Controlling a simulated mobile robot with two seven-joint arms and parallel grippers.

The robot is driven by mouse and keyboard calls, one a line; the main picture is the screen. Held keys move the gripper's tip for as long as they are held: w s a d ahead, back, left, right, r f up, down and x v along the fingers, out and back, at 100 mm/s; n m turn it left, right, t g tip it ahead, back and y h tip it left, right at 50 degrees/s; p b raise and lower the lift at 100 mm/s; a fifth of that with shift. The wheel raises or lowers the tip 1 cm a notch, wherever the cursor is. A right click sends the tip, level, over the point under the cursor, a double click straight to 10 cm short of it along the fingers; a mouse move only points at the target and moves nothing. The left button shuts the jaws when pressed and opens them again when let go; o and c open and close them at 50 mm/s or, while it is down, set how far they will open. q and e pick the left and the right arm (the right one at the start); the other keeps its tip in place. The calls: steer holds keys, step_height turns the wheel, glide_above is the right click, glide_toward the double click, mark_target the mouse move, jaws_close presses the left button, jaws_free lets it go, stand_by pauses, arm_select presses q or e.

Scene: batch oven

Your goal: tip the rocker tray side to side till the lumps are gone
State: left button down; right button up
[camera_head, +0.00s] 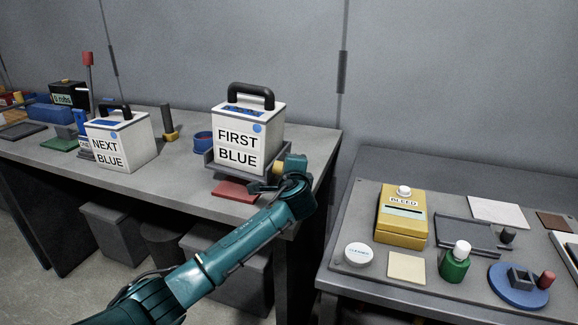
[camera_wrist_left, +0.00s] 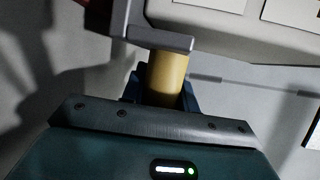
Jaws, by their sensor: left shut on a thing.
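The grey rocker tray (camera_head: 211,164) stands on the left bench and holds a white box labelled FIRST BLUE (camera_head: 237,137), with a black handle and blue contents showing at its top. Any lumps are too small to tell. The tray and box look about level. My left gripper (camera_head: 283,169) is at the tray's right side, shut on its yellow handle (camera_head: 277,168). In the left wrist view the yellow handle (camera_wrist_left: 167,75) stands between the blue fingers, below the tray's grey bracket (camera_wrist_left: 150,38). My right gripper is out of view.
A red pad (camera_head: 236,191) lies in front of the tray. A NEXT BLUE box (camera_head: 123,142) and a blue round container (camera_head: 203,143) stand to its left. The right bench holds a yellow BLEED box (camera_head: 402,215) and a green bottle (camera_head: 455,265).

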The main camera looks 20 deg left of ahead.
arm_select(q)
steer(key=shift+f, duration=0.25)
steer(key=c, duration=1.1)
jaws_free()
steer(key=shift+o, duration=0.2)
steer(key=shift+s, duration=0.1)
steer(key=v, duration=1.3)
steer(key=shift+d+f, duration=0.1)
steer(key=shift+d, duration=0.05)
steer(key=shift+c, duration=0.3)
